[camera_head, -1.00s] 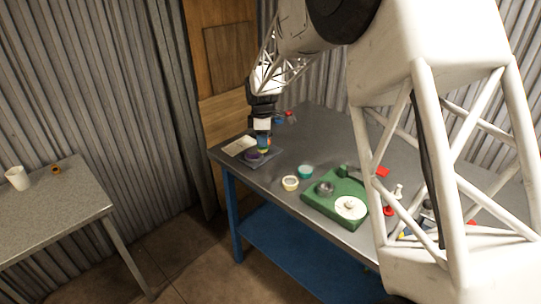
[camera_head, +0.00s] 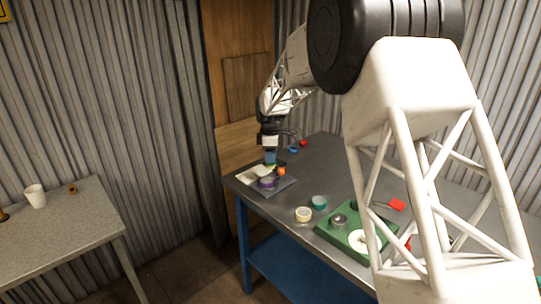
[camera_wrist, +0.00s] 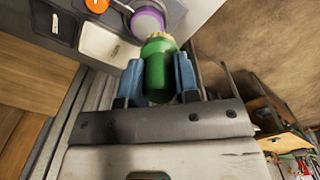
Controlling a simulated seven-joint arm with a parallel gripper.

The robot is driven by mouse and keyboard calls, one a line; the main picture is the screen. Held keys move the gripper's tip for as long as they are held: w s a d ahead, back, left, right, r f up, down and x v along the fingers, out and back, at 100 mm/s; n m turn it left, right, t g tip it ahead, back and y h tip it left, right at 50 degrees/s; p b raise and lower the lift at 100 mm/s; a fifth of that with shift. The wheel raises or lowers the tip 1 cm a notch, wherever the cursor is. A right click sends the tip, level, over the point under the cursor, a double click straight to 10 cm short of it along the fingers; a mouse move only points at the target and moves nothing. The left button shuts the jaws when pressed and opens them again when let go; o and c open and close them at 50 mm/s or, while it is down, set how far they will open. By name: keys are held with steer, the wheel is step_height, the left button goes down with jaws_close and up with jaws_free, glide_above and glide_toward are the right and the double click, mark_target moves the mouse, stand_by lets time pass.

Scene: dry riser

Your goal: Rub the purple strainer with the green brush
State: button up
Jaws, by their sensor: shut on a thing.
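The purple strainer (camera_head: 267,183) sits on a grey tray (camera_head: 284,187) at the near left corner of the table. It also shows in the wrist view (camera_wrist: 147,21), just beyond the brush. My gripper (camera_head: 270,160) is over that corner, with its blue fingers shut on the green brush (camera_wrist: 158,72). The brush's pale bristle end points at the strainer and overlaps its edge in the wrist view. I cannot tell whether they touch. In the head view the brush is mostly hidden by the fingers.
A white dish (camera_wrist: 104,44) and an orange item (camera_wrist: 96,5) lie by the strainer. Yellow (camera_head: 303,214) and teal (camera_head: 319,202) round containers stand to the right, near a green board (camera_head: 325,232). A separate table (camera_head: 70,225) with a white cup (camera_head: 35,196) stands at left.

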steer(key=shift+f, duration=3.3)
steer(key=shift+w+f, duration=0.1)
steer(key=shift+f, duration=0.3)
steer(key=shift+w+a+f, duration=0.1)
steer(key=shift+w+a, duration=0.45)
steer(key=shift+w, duration=0.25)
steer(key=shift+w+a, duration=0.5)
steer(key=shift+w, duration=0.3)
steer(key=shift+w+a+f, duration=0.1)
steer(key=shift+w+a, duration=0.45)
steer(key=shift+w, duration=0.25)
steer(key=shift+s+d, duration=0.5)
steer(key=shift+s, duration=0.3)
steer(key=shift+s+d, duration=0.55)
steer(key=shift+s, duration=0.25)
steer(key=shift+s+d, duration=0.5)
steer(key=shift+s, duration=0.3)
steer(key=shift+s+d+r, duration=0.1)
steer(key=shift+r, duration=4)
